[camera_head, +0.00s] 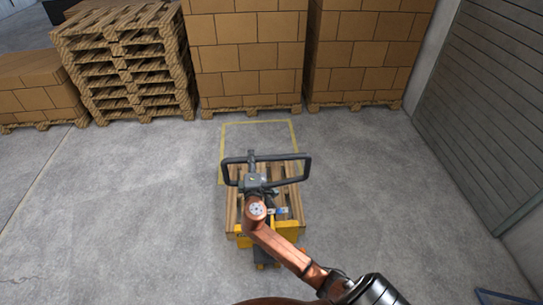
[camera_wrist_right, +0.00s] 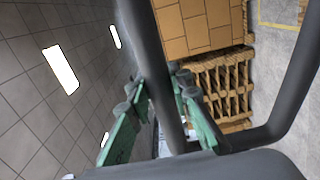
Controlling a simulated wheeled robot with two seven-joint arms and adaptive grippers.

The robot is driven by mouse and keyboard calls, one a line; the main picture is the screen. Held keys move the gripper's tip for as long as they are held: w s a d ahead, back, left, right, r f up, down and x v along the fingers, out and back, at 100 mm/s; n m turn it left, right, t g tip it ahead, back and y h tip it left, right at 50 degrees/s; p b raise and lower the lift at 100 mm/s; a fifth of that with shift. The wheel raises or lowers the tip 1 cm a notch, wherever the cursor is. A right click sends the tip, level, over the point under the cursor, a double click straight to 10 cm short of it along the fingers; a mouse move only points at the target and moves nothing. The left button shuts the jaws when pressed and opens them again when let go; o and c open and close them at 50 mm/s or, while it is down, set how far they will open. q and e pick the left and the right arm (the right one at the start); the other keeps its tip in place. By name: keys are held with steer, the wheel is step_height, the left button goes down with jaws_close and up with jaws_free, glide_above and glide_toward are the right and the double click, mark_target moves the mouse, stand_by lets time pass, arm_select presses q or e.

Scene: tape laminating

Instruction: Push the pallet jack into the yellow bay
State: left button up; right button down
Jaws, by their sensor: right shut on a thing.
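The pallet jack (camera_head: 285,229) is yellow with a dark looped handle (camera_head: 308,170) and carries a wooden pallet (camera_head: 232,208). The yellow bay (camera_head: 258,122) is a painted outline on the floor straight ahead. The far part of the jack's load overlaps the near part of the outline; the jack's body is on the near side. My right gripper (camera_head: 258,186) is at the middle of the handle. In the right wrist view, its green fingers (camera_wrist_right: 164,112) are on either side of a dark handle bar, shut on it. The handle and my arm hide part of the jack.
Tall stacks of brown boxes on pallets (camera_head: 250,60) stand just behind the bay. A stack of empty pallets (camera_head: 128,62) and a lower box stack (camera_head: 38,88) are at the left. A grey shutter wall (camera_head: 475,100) bounds the right.

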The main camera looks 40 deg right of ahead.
stand_by(0.6)
steer(key=b+x, duration=0.3)
steer(key=x, duration=0.6)
stand_by(0.3)
steer(key=shift+d, duration=0.1)
